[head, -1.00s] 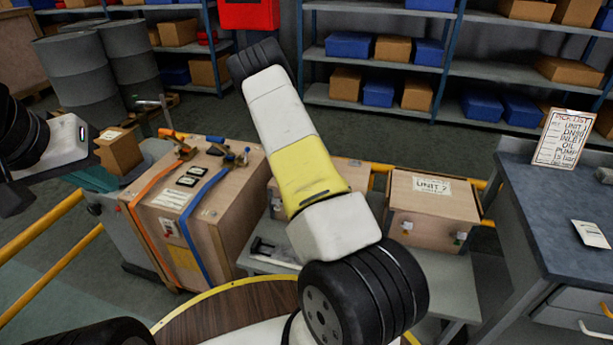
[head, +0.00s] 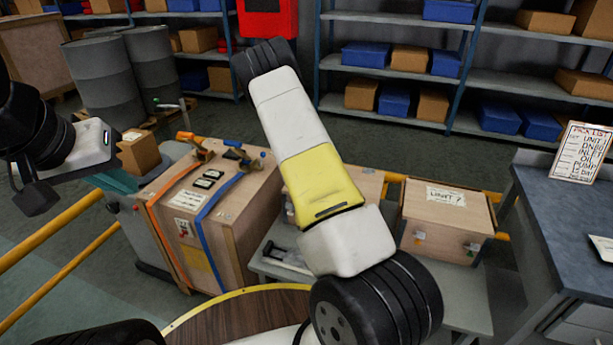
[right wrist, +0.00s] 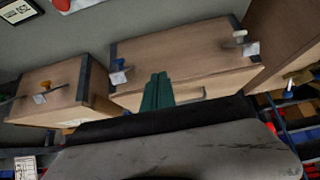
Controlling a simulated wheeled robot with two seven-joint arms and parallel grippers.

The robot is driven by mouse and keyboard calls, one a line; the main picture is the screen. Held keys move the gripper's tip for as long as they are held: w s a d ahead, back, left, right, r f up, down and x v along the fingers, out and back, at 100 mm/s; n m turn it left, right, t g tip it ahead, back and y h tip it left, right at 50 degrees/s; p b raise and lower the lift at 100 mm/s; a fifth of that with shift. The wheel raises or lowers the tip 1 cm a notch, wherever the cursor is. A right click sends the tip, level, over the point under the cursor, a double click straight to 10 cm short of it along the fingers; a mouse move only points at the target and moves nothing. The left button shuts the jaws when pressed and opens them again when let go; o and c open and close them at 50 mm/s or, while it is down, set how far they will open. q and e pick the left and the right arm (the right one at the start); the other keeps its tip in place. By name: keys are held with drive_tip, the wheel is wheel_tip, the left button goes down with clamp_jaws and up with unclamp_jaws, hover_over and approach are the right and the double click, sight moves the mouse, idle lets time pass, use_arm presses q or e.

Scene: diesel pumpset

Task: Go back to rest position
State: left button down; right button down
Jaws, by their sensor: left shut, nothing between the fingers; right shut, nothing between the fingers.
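A strapped wooden crate (head: 230,215) stands left of centre. A wooden box labelled Unit 7 (head: 440,225) sits on a grey bench (head: 455,290). A blue-grey worktable (head: 560,215) is at right. Yellow rails (head: 60,235) run at left. Drums (head: 105,85) and shelves stand behind.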

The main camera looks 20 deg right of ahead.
drive_tip(key=s+a+r+n+y, duration=0.15)
drive_tip(key=a+r, duration=0.25)
drive_tip(key=r, duration=0.4)
drive_tip(key=s+a+r+y, duration=0.15)
drive_tip(key=a+r, duration=0.25)
drive_tip(key=r, duration=0.4)
drive_tip(key=s+a+r+n+y, duration=0.1)
drive_tip(key=a+r+y, duration=0.1)
drive_tip(key=a+r, duration=0.45)
drive_tip(key=s+a+r+n+y, duration=0.1)
drive_tip(key=s+r+n, duration=0.4)
drive_tip(key=s+r, duration=1.4)
drive_tip(key=shift+s+a+y, duration=0.4)
drive_tip(key=shift+s+a, duration=0.35)
